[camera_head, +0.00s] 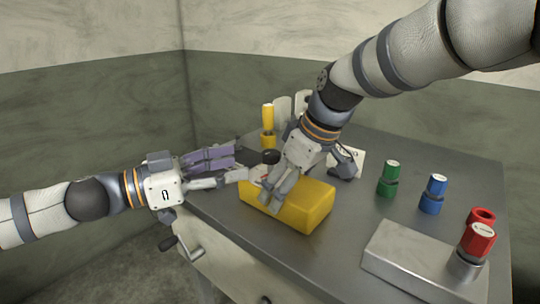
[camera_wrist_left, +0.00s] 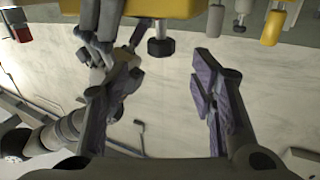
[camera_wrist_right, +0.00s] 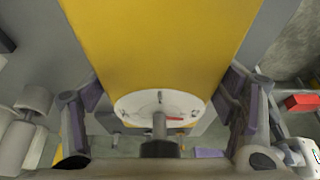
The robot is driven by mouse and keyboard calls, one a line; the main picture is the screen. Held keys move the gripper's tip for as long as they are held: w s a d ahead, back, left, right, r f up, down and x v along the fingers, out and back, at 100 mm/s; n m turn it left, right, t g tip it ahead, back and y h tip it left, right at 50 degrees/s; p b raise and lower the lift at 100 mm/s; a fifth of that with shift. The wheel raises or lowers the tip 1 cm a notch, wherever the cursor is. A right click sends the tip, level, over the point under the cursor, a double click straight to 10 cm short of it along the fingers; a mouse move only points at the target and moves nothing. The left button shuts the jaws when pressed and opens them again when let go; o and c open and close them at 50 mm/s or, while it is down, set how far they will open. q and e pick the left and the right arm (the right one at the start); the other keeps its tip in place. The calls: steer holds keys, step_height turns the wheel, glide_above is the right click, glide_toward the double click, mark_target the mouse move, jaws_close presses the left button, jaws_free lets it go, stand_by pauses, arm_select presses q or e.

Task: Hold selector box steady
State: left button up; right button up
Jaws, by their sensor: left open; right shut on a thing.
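The yellow selector box (camera_head: 308,207) lies on the grey table. My right gripper (camera_head: 268,195) reaches down from above and is shut on it. The right wrist view shows the box (camera_wrist_right: 160,40) between the fingers, with a white dial (camera_wrist_right: 135,104), a red pointer and a stem with a dark knob (camera_wrist_right: 160,148). My left gripper (camera_head: 238,165) is open beside the box's left end, near the black knob (camera_head: 270,157). In the left wrist view the black knob (camera_wrist_left: 160,46) stands beyond its spread purple-padded fingers, apart from them.
A yellow-handled piece (camera_head: 267,118) stands at the back. A crank (camera_head: 182,247) sticks out at the table's front left. Bare tabletop lies right of the box.

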mark_target(262, 159)
arm_select(q)
steer(key=x, duration=0.8)
steer(key=shift+w+d+f, duration=0.1)
steer(key=shift+w+d, duration=0.2)
steer(key=c, duration=1.2)
